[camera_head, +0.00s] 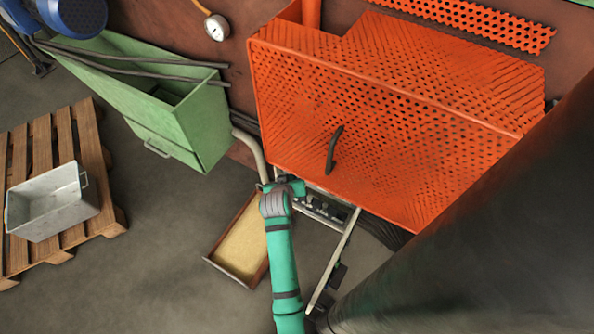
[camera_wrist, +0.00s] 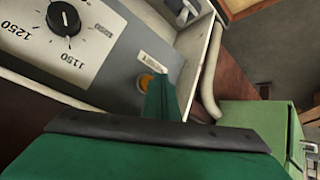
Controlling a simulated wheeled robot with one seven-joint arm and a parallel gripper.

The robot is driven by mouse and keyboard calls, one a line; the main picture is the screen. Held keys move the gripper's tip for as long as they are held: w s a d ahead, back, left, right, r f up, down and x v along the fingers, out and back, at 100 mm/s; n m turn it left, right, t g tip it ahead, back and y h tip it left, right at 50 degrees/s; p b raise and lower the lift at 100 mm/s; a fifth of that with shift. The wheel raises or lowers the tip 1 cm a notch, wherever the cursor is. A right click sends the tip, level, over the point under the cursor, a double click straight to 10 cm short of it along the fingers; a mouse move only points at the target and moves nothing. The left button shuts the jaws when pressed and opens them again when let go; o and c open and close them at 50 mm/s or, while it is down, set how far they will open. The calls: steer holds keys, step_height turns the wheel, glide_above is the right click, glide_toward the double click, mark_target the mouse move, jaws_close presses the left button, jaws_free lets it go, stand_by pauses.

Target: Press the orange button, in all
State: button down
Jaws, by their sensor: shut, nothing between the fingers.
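The orange button (camera_wrist: 146,82) shows in the wrist view as a small round orange spot on a grey control panel (camera_wrist: 120,62), beside a small white label (camera_wrist: 152,62). My gripper (camera_wrist: 161,76) is shut and empty. Its green fingertips overlap the button's right edge in the picture; I cannot tell whether they touch it. In the head view my gripper (camera_head: 287,188) is at the left end of the panel (camera_head: 325,209), under the orange perforated guard. The button is hidden in that view.
A black dial knob (camera_wrist: 63,19) on a white scale is left of the button. The orange guard (camera_head: 400,120) with a dark handle hangs over the panel. A grey pipe (camera_head: 252,152), a sand-filled tray (camera_head: 210,261) and a green bin (camera_head: 203,125) are close by on the left.

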steer(key=shift+w+d, duration=0.2)
steer(key=shift+w, duration=0.05)
steer(key=shift+w+d, duration=0.2)
steer(key=shift+w, duration=0.15)
stand_by(0.8)
stand_by(0.4)
steer(key=shift+s+a, duration=0.4)
steer(key=shift+s, duration=0.3)
steer(key=shift+s+a, duration=0.1)
steer(key=s+a, duration=0.1)
steer(key=s, duration=0.1)
steer(key=s+a, duration=0.1)
steer(key=s, duration=0.1)
steer(key=shift+a, duration=0.3)
stand_by(0.7)
